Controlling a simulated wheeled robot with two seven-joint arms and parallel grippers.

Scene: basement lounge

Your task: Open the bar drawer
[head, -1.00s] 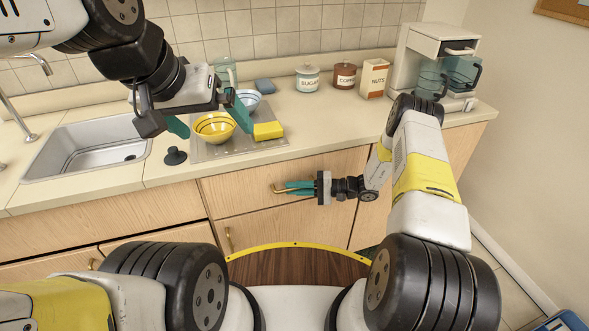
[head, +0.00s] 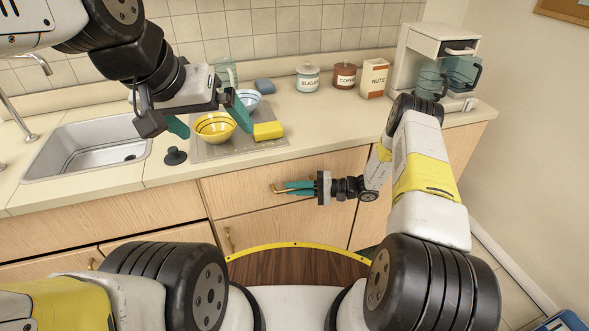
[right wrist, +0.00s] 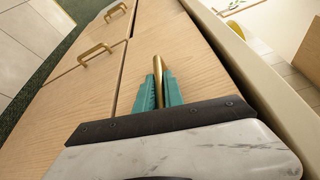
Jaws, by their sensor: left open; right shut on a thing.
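The bar drawer (head: 240,193) is a light wood front under the counter, and it looks closed. Its brass handle (head: 276,188) is gripped by my right gripper (head: 290,188), whose teal fingers come from the right. In the right wrist view, the brass handle (right wrist: 158,68) lies between the teal fingers (right wrist: 159,92), which are shut on it. My left gripper (head: 208,112) is open and empty above the counter, in front of the yellow bowl.
The counter holds a yellow bowl (head: 214,127), a yellow sponge (head: 268,131), a black stopper (head: 175,156), jars and a coffee machine (head: 436,62). A sink (head: 90,148) is at the left. Cabinet doors with brass handles are below.

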